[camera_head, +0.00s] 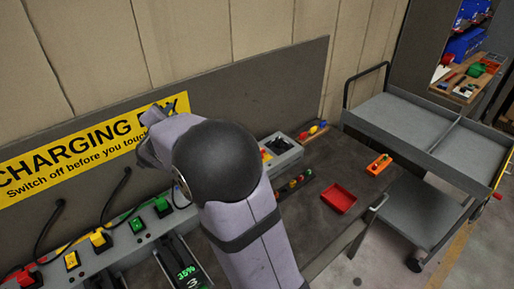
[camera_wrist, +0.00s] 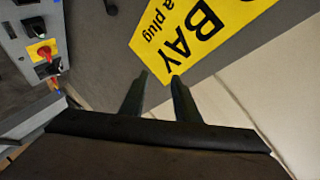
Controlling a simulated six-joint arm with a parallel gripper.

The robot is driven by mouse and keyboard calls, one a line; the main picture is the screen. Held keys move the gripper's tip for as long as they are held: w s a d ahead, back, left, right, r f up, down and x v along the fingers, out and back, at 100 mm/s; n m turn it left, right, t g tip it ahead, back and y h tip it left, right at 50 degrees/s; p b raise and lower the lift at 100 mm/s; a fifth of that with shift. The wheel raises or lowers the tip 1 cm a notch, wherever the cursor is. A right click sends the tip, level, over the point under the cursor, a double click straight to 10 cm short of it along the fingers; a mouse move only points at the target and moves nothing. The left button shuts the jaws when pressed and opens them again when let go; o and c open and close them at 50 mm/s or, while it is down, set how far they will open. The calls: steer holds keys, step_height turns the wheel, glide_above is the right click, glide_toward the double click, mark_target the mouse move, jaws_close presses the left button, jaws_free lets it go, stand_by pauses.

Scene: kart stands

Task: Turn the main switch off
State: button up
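A red knob on a yellow plate, apparently the main switch (camera_wrist: 42,52), is on a grey panel at the upper left of the wrist view. In the head view, the grey box (camera_head: 284,148) stands right of my arm, with a bit of yellow and red (camera_head: 265,155) at its left end, partly hidden. My gripper (camera_wrist: 160,76) is open and empty, its two fingers apart, pointing toward the yellow sign. It is clear of the switch. In the head view my gripper (camera_head: 150,122) is in front of the sign, mostly hidden behind my wrist.
A charging strip (camera_head: 120,243) with coloured plugs and cables runs along the bench at left. A yellow sign (camera_head: 75,150) hangs on the grey backboard. A red tray (camera_head: 339,198) and an orange block (camera_head: 379,164) lie on the bench. A grey cart (camera_head: 400,125) stands at right.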

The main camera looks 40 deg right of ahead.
steer(key=d+f+m+g+h+b, duration=0.3)
steer(key=d+f+m+g+b, duration=0.15)
steer(key=d+m, duration=0.45)
steer(key=d+f+m+g+h+b, duration=0.3)
steer(key=d+f+m+h+b, duration=0.25)
steer(key=m, duration=0.55)
steer(key=d+f+m+g+y+b, duration=0.1)
steer(key=d+f+m+b, duration=0.1)
steer(key=f+m, duration=0.3)
steer(key=s+d+f+m+g+y+b, duration=0.1)
steer(key=d+f+m+g+b, duration=0.1)
steer(key=f+m, duration=0.4)
steer(key=d+f+m+g+y+b, duration=0.1)
steer(key=d+f+m+g+b, duration=0.1)
steer(key=f+m, duration=0.4)
steer(key=shift+s+d+b, duration=0.2)
steer(key=shift+d+b, duration=0.55)
steer(key=shift+b, duration=0.2)
steer(key=shift+d+f+p, duration=0.15)
steer(key=shift+d+p, duration=0.25)
steer(key=shift+d, duration=0.3)
steer(key=shift+p+x, duration=1.05)
steer(key=shift+x, duration=1.9)
steer(key=shift+a, duration=0.1)
jaws_close()
